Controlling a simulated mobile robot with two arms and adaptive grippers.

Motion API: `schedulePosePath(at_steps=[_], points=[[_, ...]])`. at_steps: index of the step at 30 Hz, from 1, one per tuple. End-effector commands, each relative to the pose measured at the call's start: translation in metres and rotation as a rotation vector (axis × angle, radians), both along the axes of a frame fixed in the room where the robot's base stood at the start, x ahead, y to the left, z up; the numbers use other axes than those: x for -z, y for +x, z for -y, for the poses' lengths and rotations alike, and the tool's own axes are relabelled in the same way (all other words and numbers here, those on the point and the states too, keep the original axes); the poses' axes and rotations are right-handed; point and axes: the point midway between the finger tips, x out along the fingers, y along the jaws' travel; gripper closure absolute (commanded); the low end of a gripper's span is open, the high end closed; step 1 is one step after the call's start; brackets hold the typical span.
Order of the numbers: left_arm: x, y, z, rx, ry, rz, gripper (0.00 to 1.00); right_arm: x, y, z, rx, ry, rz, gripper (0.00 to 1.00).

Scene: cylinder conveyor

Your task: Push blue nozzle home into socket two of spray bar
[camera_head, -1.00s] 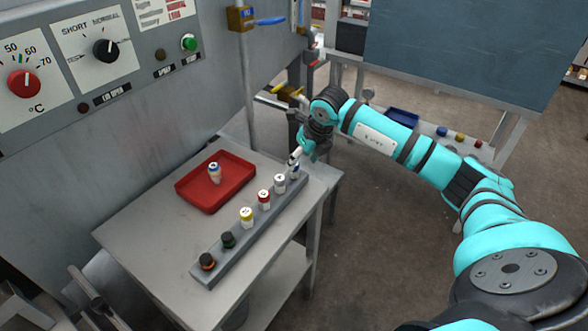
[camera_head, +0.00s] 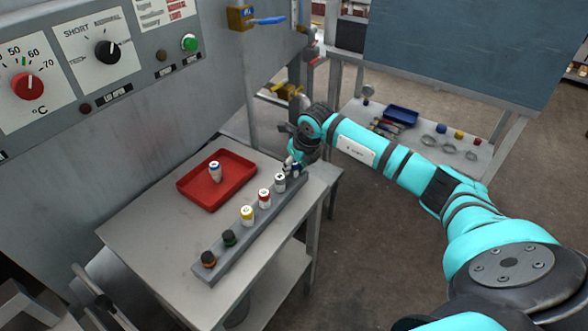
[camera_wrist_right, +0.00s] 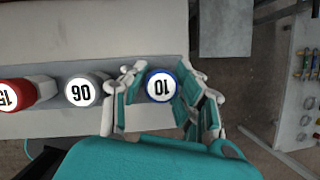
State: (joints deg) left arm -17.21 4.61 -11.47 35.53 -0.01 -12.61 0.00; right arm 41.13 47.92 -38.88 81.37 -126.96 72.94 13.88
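The grey spray bar (camera_head: 214,277) lies along the table edge with a row of capped nozzles. The blue nozzle (camera_wrist_right: 161,85), white-topped and marked 10, is at the bar's far end; in the head view it is mostly covered by my right gripper (camera_head: 293,163). In the wrist view, the right gripper's fingers (camera_wrist_right: 160,88) lie close against both sides of the blue nozzle. Whether the nozzle is fully seated is hidden. Another blue-ringed white nozzle (camera_head: 215,171) stands in the red tray (camera_head: 190,194). My left gripper is out of view.
The metal table (camera_head: 150,240) is clear in front. A control panel (camera_head: 150,95) rises behind.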

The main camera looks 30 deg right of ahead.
Motion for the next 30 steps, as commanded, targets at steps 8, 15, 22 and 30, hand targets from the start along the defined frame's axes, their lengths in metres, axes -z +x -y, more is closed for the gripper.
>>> schedulePosePath(at_steps=[8,15,22,30], points=[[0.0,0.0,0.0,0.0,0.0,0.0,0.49,-0.001,0.0,0.0,0.0,0.0,0.001,0.99],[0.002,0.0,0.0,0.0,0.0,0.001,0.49,-0.005,0.001,0.0,0.0,0.0,0.003,0.99],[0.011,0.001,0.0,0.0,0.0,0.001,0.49,-0.033,0.002,0.0,-0.001,-0.001,0.007,0.99],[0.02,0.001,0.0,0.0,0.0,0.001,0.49,-0.038,-0.046,-0.024,-0.003,-0.002,0.0,0.99]])
